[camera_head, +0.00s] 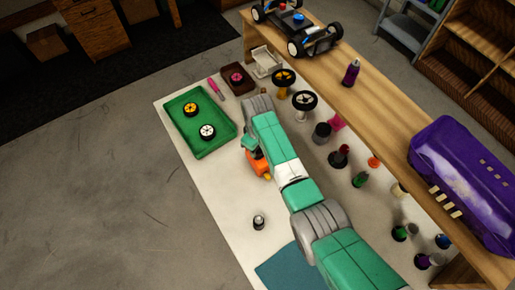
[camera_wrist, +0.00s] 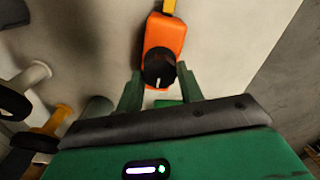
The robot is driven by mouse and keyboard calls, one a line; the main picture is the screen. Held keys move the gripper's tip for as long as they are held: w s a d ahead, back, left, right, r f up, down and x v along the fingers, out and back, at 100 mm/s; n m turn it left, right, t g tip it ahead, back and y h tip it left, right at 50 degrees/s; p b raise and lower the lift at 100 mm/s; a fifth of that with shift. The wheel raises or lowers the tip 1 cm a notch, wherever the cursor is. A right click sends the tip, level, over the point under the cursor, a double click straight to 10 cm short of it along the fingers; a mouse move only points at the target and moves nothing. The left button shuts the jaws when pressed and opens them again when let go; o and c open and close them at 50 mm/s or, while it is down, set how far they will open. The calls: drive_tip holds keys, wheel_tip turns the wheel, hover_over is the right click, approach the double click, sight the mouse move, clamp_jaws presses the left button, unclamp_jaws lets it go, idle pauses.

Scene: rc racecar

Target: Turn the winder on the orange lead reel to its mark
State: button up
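The orange lead reel (camera_wrist: 168,33) lies on the pale mat, with a yellow strip at its far end in the wrist view. Its round black winder (camera_wrist: 158,66) has a white line pointing toward my gripper. My gripper (camera_wrist: 159,72) is open, with one green finger on each side of the winder and small gaps visible; contact is not clear. In the head view the orange reel (camera_head: 257,166) is partly hidden by my arm, and the winder cannot be made out. I cannot tell the mark on the reel's body.
A green tray (camera_head: 222,148) with two wheels lies left of my arm. Two steering-wheel-like pieces (camera_head: 304,100) stand behind it, and several bottles and pots stand right. A small dark bottle (camera_head: 259,222) stands in front. A wooden shelf (camera_head: 375,100) runs along the right.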

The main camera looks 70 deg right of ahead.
idle(0.3)
drive_tip(key=n, duration=0.3)
drive_tip(key=shift+n, duration=0.3)
drive_tip(key=n, duration=0.2)
drive_tip(key=shift+n+p, duration=0.3)
drive_tip(key=shift+p, duration=0.1)
drive_tip(key=shift+f+n, duration=0.1)
drive_tip(key=shift+n, duration=0.3)
drive_tip(key=n, duration=0.3)
drive_tip(key=shift+n, duration=0.4)
